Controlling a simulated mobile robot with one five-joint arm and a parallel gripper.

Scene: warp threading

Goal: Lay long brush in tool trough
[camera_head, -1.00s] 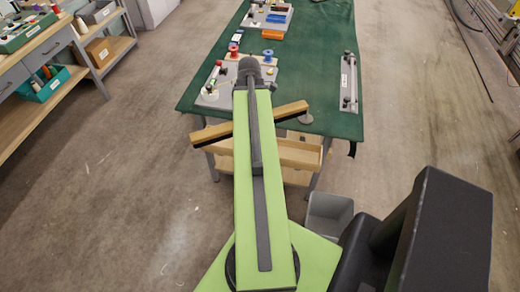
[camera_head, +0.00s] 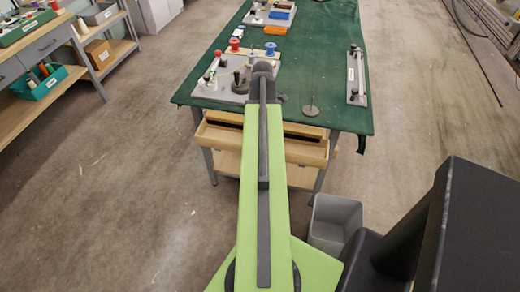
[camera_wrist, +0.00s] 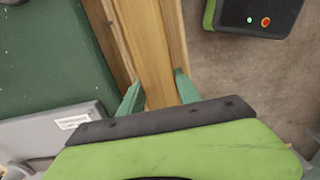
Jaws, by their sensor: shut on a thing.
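The long brush shows in the wrist view as a straight wooden bar (camera_wrist: 153,45) running up the picture. My gripper (camera_wrist: 158,96) has its two green fingers on either side of the bar, shut on it. The tool trough (camera_head: 306,155), a long pale wooden box, hangs at the table's near edge in the head view. Its wooden sides flank the brush in the wrist view (camera_wrist: 108,40), so the brush is lined up along it. My arm hides the trough's middle in the head view. I cannot tell whether the brush touches the trough's floor.
A grey bin (camera_head: 336,220) stands on the floor right of my arm. Shelves stand at the left.

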